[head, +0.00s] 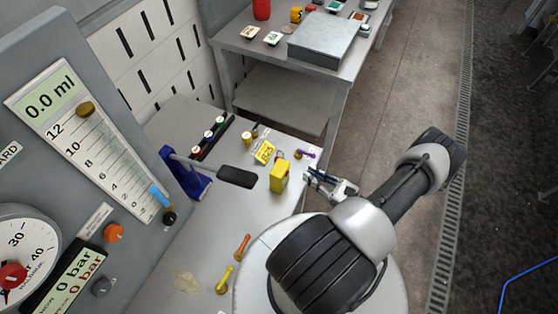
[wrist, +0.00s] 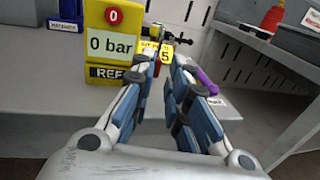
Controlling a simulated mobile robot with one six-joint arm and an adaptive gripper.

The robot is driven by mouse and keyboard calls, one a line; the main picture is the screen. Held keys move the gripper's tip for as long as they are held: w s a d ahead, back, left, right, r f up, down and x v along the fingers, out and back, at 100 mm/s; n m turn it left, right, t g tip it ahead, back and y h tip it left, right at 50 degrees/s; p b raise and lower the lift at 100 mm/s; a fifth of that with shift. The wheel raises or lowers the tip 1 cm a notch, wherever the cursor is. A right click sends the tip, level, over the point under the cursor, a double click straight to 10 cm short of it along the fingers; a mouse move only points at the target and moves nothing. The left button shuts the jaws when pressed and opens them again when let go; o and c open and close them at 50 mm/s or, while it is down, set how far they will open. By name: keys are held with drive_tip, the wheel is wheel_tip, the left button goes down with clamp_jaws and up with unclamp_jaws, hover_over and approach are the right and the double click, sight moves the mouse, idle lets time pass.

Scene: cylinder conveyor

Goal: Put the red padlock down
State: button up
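I cannot make out a red padlock for certain in either view. A small red patch (wrist: 156,69) shows beside the left fingertip in the wrist view, too small to identify. My gripper (head: 311,175) hovers over the right edge of the grey bench (head: 225,218), just right of a yellow gauge block (head: 279,177). In the wrist view my gripper's (wrist: 166,64) fingers lean towards each other with a narrow gap between the tips. I see nothing clearly held in it. The yellow block (wrist: 102,75) reads 0 bar and stands left of the fingers.
A purple-handled item (head: 306,154) lies beyond the fingers, near a yellow label (head: 265,152). A blue stand with a black paddle (head: 236,177) is left of the block. Orange (head: 242,246) and yellow (head: 224,280) tools lie in front. Another table (head: 262,50) stands behind.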

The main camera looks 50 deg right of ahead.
drive_tip(key=w, duration=0.6)
drive_tip(key=w+a+b, duration=0.1)
drive_tip(key=w, duration=0.3)
drive_tip(key=shift+r, duration=0.2)
drive_tip(key=shift+c, duration=0.4)
clamp_jaws()
